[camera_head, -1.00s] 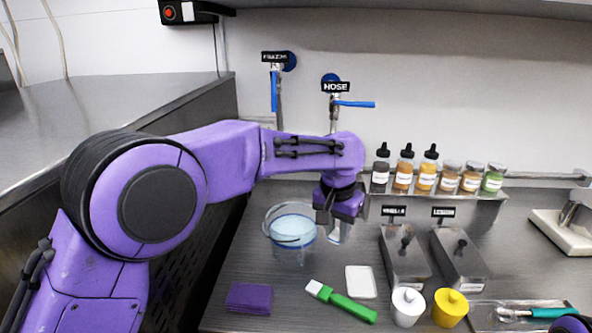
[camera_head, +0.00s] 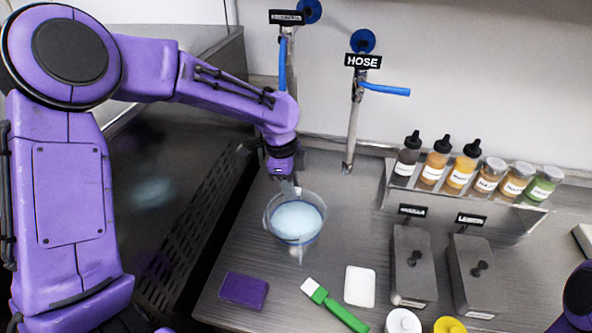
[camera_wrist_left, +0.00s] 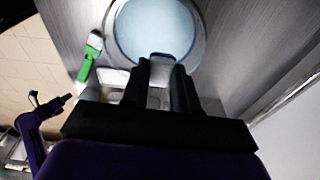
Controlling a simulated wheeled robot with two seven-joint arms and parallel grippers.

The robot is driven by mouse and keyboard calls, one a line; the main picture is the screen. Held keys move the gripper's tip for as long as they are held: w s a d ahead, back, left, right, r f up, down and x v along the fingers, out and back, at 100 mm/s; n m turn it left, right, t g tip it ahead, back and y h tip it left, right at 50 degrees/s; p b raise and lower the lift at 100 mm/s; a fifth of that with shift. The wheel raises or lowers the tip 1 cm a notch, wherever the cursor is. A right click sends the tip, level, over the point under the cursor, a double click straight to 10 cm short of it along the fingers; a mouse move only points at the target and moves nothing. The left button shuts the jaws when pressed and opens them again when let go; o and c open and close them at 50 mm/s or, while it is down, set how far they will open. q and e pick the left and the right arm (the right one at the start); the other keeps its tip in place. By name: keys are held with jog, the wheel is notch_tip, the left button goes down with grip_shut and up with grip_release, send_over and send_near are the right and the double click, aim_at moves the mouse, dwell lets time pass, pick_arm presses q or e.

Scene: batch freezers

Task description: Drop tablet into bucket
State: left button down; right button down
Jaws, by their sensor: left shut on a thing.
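The clear bucket (camera_head: 296,239) stands on the steel counter with pale blue liquid inside. It also shows in the left wrist view (camera_wrist_left: 203,30), just beyond my fingers. My left gripper (camera_head: 287,181) is over the bucket's back rim, pointing down. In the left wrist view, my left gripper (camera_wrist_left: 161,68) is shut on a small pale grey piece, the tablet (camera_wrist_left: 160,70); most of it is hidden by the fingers. My right gripper (camera_wrist_left: 52,101) appears small and dark at the left of the wrist view; its opening is unclear.
A purple block (camera_head: 244,290), a green-handled brush (camera_head: 337,306) and a white square (camera_head: 359,286) lie in front of the bucket. Two lidded steel containers (camera_head: 412,264) and a bottle rack (camera_head: 465,208) stand right. The hose tap (camera_head: 353,120) hangs behind.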

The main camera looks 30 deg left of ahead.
pick_arm(q)
jog(key=f, duration=0.4)
jog(key=shift+a+f, duration=0.15)
jog(key=shift+a, duration=0.05)
jog(key=shift+d+f, duration=0.1)
jog(key=shift+f, duration=0.05)
jog(key=c, duration=1.2)
grip_release()
jog(key=shift+s, duration=0.15)
jog(key=o, duration=0.4)
jog(key=r, duration=0.3)
jog(key=a+r+b, duration=0.1)
jog(key=r, duration=0.3)
jog(key=r+b, duration=0.1)
jog(key=r, duration=0.2)
jog(key=shift+a+r, duration=0.2)
jog(key=shift+a, duration=0.1)
